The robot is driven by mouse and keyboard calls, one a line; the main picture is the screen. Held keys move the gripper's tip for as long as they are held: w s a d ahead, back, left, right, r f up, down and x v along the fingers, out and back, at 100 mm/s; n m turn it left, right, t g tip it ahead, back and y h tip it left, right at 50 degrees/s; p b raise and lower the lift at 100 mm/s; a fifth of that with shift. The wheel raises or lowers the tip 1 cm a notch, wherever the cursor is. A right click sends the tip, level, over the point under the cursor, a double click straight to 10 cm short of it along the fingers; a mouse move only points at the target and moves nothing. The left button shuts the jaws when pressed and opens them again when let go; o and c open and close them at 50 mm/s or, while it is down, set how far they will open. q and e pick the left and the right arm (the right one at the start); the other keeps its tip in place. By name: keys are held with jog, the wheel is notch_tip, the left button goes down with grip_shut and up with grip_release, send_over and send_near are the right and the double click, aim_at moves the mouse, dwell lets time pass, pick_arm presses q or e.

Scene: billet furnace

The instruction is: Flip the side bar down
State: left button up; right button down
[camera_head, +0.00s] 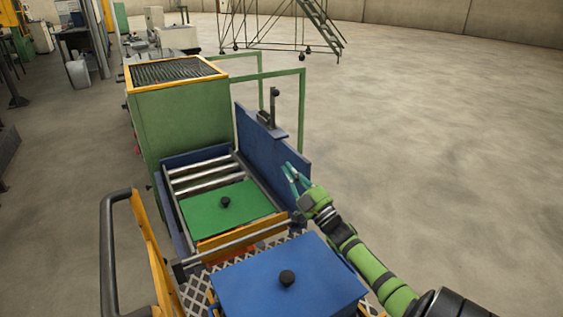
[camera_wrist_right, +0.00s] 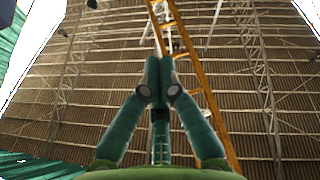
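A grey bar (camera_head: 235,241) with dark ends lies level across the front of the roller bed. A dark upright lever (camera_head: 274,101) stands on a bracket on the blue side panel (camera_head: 262,148). I cannot tell which of these is the side bar. My right gripper (camera_head: 288,168) is beside the near end of the blue panel, above the bar's right end; contact cannot be told. In the right wrist view its teal fingertips (camera_wrist_right: 160,68) are together with nothing visible between them. My left gripper is not in view.
A green furnace box (camera_head: 185,125) stands behind the rollers (camera_head: 200,176). A green plate (camera_head: 240,215) with a black knob lies on the bed. A blue plate (camera_head: 305,290) with a knob is in front. Green rails (camera_head: 301,115) stand behind the panel. Floor to the right is clear.

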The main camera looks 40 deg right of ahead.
jog(key=s+a+f, duration=0.2)
jog(key=s+f, duration=0.1)
jog(key=s, duration=0.2)
jog(key=shift+s, duration=0.25)
jog(key=shift+f, duration=0.1)
